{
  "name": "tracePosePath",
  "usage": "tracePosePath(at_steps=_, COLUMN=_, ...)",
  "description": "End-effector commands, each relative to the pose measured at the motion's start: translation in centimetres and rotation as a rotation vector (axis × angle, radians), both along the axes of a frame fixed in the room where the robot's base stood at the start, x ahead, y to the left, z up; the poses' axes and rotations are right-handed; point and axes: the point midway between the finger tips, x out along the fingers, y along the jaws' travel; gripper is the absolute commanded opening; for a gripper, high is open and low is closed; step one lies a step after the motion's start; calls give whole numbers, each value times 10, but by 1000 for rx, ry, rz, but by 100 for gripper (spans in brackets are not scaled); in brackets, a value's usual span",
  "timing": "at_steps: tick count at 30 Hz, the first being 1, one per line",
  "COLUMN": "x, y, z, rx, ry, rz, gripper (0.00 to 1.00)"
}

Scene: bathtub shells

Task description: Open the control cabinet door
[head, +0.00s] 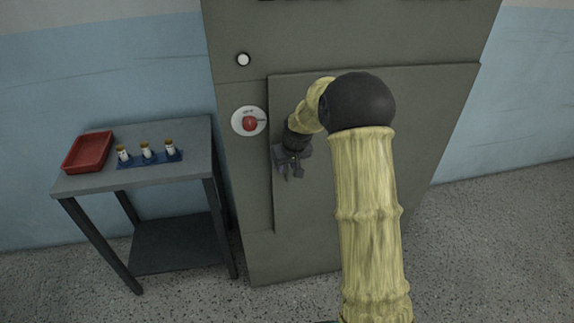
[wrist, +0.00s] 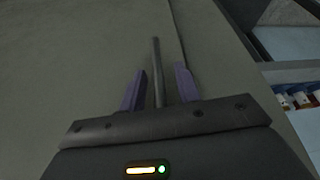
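The control cabinet is a tall grey-green box. Its door (head: 430,115) looks closed, and my arm covers part of it in the head view. My gripper (head: 291,172) is at the door's left edge. In the wrist view, a thin dark upright handle bar (wrist: 157,60) stands between the two purple fingers of my gripper (wrist: 160,70). The fingers are open, with a gap on each side of the bar. The door's edge seam runs just right of the bar there. The handle is hidden or too small to make out in the head view.
A red knob on a white round plate (head: 249,122) and a white button (head: 243,60) are on the cabinet left of the door. A grey side table (head: 90,183) stands to the left, holding a red tray (head: 88,152) and a blue rack (head: 135,163) with small bottles.

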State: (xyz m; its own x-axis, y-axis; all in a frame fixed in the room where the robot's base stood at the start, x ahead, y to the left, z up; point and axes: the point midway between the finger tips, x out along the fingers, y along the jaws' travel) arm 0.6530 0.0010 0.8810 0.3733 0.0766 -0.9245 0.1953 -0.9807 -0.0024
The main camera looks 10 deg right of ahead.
Motion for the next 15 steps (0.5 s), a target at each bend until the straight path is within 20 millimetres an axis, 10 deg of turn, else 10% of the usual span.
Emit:
tracePosePath(at_steps=8, x=1, y=0, z=-1, rx=-1, ry=-1, rz=0, gripper=33)
tracePosePath(at_steps=15, x=1, y=0, z=-1, rx=0, ry=-1, rz=0, gripper=0)
